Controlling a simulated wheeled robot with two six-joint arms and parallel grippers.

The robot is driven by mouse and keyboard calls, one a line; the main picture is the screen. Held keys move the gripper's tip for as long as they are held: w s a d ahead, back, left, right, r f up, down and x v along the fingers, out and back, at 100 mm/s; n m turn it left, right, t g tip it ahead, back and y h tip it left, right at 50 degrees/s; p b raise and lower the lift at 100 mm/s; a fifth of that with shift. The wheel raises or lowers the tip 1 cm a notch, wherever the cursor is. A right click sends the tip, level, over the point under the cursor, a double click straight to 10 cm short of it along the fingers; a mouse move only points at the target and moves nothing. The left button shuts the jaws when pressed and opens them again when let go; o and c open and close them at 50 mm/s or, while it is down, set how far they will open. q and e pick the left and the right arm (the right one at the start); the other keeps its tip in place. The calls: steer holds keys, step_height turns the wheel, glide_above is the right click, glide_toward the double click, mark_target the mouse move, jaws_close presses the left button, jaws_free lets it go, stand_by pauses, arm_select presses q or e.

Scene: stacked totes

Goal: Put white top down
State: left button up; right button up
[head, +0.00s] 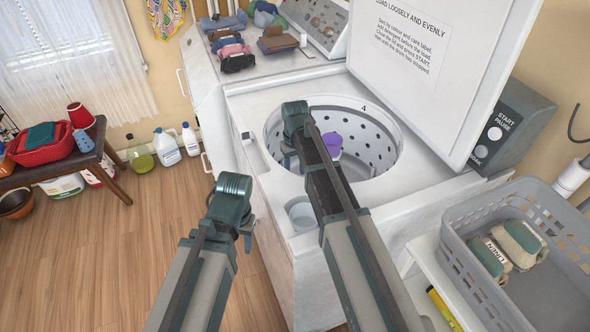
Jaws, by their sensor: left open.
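The white top (425,60) is the washer's lid, with printed instructions on its inner face. It stands raised and tilted back at the upper right. Below it the round drum opening (385,150) of the white washer is uncovered. A purple item (331,143) shows in the drum, partly behind my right arm. My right gripper (288,158) is over the left edge of the opening, apart from the lid; its fingers are small and partly hidden. My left gripper (248,232) is open beside the washer's left front, low and away from the lid.
A grey basket (468,220) with rolled cloths stands at the right. A control box (515,125) sits beside the lid. Folded clothes (235,55) lie on the back counter. A bench (60,165) with a red basket and several bottles is at the left.

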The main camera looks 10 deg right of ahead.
arm_select(q)
step_height(320, 180, up, 12)
steer(key=p, duration=1.1)
arm_select(e)
step_height(320, 180, up, 12)
